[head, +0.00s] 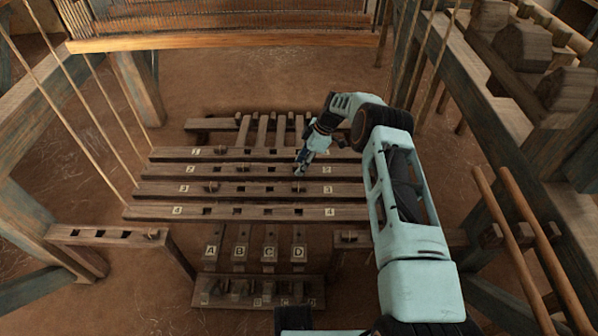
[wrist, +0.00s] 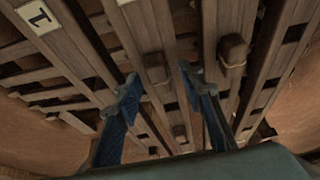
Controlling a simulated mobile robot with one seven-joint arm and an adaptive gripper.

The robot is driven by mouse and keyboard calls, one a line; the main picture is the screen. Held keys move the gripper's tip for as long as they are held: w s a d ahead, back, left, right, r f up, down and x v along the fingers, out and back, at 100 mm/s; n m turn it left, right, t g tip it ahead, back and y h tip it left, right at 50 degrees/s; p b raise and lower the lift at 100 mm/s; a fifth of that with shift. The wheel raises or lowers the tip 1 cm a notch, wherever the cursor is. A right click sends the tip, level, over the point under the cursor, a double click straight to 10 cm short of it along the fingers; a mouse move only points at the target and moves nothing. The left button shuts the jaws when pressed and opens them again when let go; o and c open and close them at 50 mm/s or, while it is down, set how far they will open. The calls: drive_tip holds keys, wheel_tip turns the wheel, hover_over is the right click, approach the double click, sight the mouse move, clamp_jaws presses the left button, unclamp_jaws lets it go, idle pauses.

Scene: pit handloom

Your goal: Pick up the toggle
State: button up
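Small wooden toggles with pale cord around them sit at the slotted lams. In the wrist view one toggle (wrist: 156,72) shows between my fingertips, and a larger-looking toggle (wrist: 234,52) shows to the right, beyond the right finger. My gripper (wrist: 160,82) is open, its two blue fingers apart with nothing held. In the head view my gripper (head: 300,170) points down over the right half of the lams, near the bar labelled 2 (head: 255,170). The frames do not show clearly which toggle is meant or whether a finger touches one.
Labelled lams (head: 240,212) lie side by side across the middle. Treadles marked A to D (head: 240,252) are at the front. Slotted side rails (head: 105,235) flank them. Slanting cords (head: 75,100) hang at left. Frame posts (head: 470,80) stand at right. Open floor (head: 250,75) lies behind.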

drive_tip(key=shift+f, duration=0.1)
drive_tip(key=shift+c, duration=0.2)
clamp_jaws()
